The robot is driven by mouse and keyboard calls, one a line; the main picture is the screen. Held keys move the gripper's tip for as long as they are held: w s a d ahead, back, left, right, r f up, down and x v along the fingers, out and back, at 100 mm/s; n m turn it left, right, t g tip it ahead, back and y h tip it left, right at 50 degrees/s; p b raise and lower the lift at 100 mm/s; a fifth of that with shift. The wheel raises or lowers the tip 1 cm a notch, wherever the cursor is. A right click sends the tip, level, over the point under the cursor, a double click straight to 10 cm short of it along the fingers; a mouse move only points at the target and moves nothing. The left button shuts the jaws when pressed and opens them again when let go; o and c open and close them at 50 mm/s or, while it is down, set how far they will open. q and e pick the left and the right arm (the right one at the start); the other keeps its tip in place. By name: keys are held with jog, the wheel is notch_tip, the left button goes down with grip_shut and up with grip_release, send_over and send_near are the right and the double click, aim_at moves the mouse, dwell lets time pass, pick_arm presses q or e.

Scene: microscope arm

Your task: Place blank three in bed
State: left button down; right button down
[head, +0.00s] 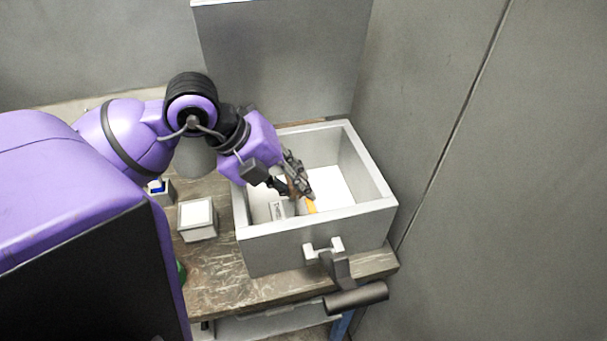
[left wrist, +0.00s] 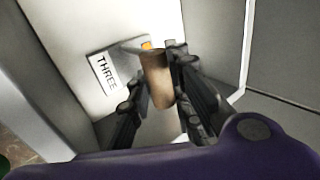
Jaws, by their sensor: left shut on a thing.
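My left gripper (head: 297,190) reaches down into an open grey box (head: 315,235) on the bench. In the left wrist view its fingers (left wrist: 158,75) are shut on a brown cylinder (left wrist: 156,82), which seems to be the blank. A grey plate with a white label reading THREE (left wrist: 107,73) lies beside the cylinder inside the box; it also shows in the head view (head: 281,210). An orange piece (head: 311,206) shows near the fingertips. Whether the cylinder touches the plate or the box floor, I cannot tell. My right gripper is out of view.
The box walls stand close around my left gripper. A dark handle (head: 355,295) sticks out at the box's front. A small pale-topped box (head: 197,219) and a small box with something blue (head: 158,188) stand to the left on the bench (head: 225,283). Grey walls rise behind and right.

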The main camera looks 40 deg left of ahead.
aim_at(304, 200)
pick_arm(q)
jog(key=w, duration=0.4)
jog(key=shift+a+f, duration=0.1)
jog(key=shift+f, duration=0.2)
jog(key=shift+s+f, duration=0.1)
jog(key=shift+f, duration=0.05)
jog(key=shift+s, duration=0.1)
jog(key=c, duration=1.6)
grip_release()
jog(key=shift+f, duration=0.1)
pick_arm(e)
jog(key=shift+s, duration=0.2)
